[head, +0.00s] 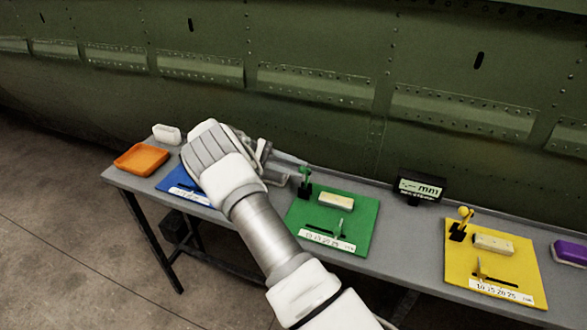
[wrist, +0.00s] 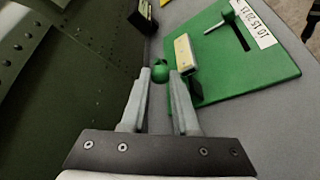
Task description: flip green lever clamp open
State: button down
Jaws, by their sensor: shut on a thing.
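The green lever clamp (head: 305,183) stands at the back left corner of the green board (head: 366,233), its lever upright with a round green knob. In the wrist view the green knob (wrist: 160,73) lies between the fingertips of my gripper (wrist: 159,80). My gripper is shut on the knob, and its fingers (head: 292,161) reach it from the left in the head view. A cream block (head: 336,200) lies on the green board beside the clamp; the block also shows in the wrist view (wrist: 185,53). The lower part of the clamp is mostly hidden in the wrist view.
A yellow board (head: 520,267) with its own clamp stands right; a blue board (head: 183,188) is partly behind my arm. A black display (head: 420,187) stands behind the boards. An orange tray (head: 141,160) is far left. The green fuselage wall (head: 330,60) rises behind the table.

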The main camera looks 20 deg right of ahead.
jog(key=shift+w+a+f+g+h, duration=0.1)
jog(key=shift+w+a+g+h, duration=0.05)
jog(key=shift+g+h, duration=0.15)
dwell(0.4)
jog(key=c, duration=0.7)
grip_release()
jog(key=shift+a, duration=0.15)
